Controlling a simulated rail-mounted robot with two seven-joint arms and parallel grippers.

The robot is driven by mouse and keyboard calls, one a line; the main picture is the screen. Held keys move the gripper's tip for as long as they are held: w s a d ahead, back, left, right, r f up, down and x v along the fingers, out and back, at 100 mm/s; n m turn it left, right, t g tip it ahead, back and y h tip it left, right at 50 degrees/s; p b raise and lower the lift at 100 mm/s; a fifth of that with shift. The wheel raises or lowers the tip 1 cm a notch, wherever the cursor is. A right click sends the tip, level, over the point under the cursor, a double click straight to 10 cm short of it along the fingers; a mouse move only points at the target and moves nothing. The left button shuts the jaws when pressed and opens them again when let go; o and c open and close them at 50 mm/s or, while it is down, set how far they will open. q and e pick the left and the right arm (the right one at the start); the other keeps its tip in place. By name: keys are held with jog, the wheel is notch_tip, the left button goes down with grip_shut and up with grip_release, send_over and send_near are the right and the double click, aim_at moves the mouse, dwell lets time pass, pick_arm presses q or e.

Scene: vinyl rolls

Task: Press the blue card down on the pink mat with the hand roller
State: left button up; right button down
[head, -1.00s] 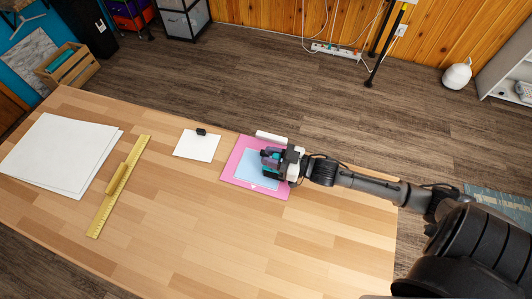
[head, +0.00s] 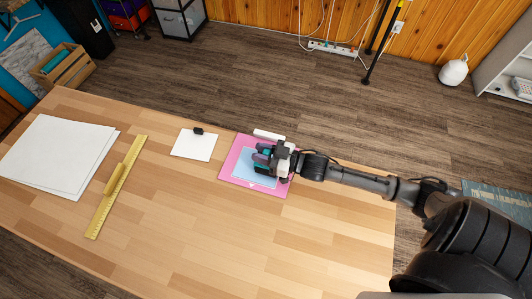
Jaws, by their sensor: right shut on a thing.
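The pink mat (head: 232,168) lies flat on the wooden table, near its far right edge. The blue card (head: 251,173) lies on the mat, with its right part hidden under my gripper. My right gripper (head: 266,158) reaches in from the right and is over the card. It is shut on the hand roller (head: 263,168), a teal and dark tool mostly hidden by the fingers. I cannot tell whether the roller touches the card. My left gripper is not in view.
A white bar-shaped item (head: 269,135) lies at the mat's far edge. To the left are a white sheet with a black clip (head: 194,146), a yellow ruler (head: 107,210) and large white sheets (head: 55,155). The table's front middle (head: 200,240) is clear.

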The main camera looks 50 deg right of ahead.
jog(key=b+x, duration=0.1)
jog(key=x, duration=0.8)
dwell(0.8)
jog(key=shift+w+a, duration=0.1)
jog(key=shift+w, duration=0.1)
